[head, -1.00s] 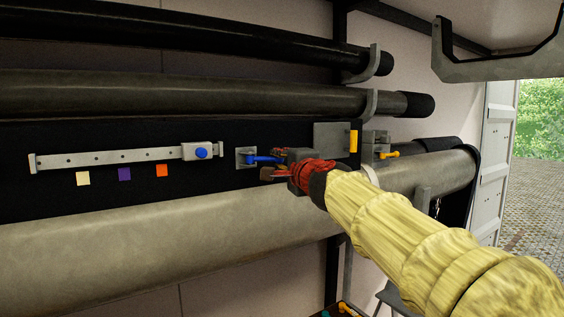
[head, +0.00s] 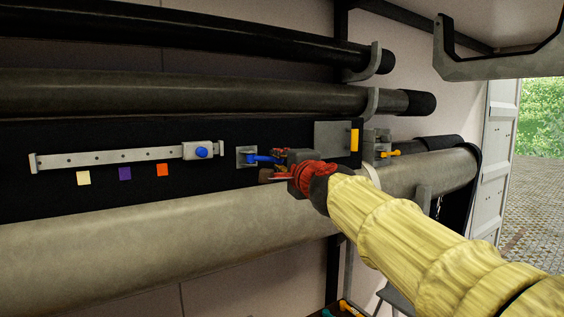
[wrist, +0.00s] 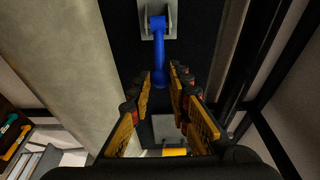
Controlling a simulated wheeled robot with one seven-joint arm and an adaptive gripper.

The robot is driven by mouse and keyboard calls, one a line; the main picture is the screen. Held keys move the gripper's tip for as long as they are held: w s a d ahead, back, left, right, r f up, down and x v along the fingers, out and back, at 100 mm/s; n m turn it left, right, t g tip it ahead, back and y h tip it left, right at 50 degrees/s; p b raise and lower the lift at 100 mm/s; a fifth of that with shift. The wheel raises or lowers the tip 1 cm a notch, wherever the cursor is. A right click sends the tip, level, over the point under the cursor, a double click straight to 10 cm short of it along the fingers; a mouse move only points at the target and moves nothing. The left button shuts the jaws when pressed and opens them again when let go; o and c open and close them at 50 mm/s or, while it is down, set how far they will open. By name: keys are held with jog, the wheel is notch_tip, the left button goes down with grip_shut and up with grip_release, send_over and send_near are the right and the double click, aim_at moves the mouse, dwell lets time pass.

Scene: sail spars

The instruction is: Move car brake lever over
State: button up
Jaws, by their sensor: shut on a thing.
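The blue lever (head: 262,158) sticks out to the right from a small grey plate (head: 246,156) on the black panel. In the wrist view the lever (wrist: 156,45) runs from its plate (wrist: 147,31) down to a rounded end between my fingertips. My gripper (head: 275,166), with red and dark fingers, is shut on that end; it also shows in the wrist view (wrist: 160,76). The exact contact is partly hidden by the fingers.
Left on the panel is a metal rail (head: 110,157) with a blue-knobbed slider (head: 202,151) above coloured squares. A grey plate with a yellow handle (head: 354,141) sits close right of my gripper. Thick spars (head: 120,235) run above and below the panel.

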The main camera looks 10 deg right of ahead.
jog(key=shift+o, duration=0.2)
jog(key=shift+s+a, duration=0.1)
jog(key=shift+a, duration=0.05)
jog(key=shift+s+a+p, duration=0.35)
jog(key=shift+s+a, duration=0.25)
jog(key=shift+s, duration=0.2)
jog(key=shift+a, duration=0.1)
jog(key=shift+s+a+f+p, duration=0.1)
jog(key=shift+s+a+p, duration=0.6)
jog(key=shift+a, duration=0.1)
jog(key=o, duration=0.9)
jog(key=shift+o, duration=0.2)
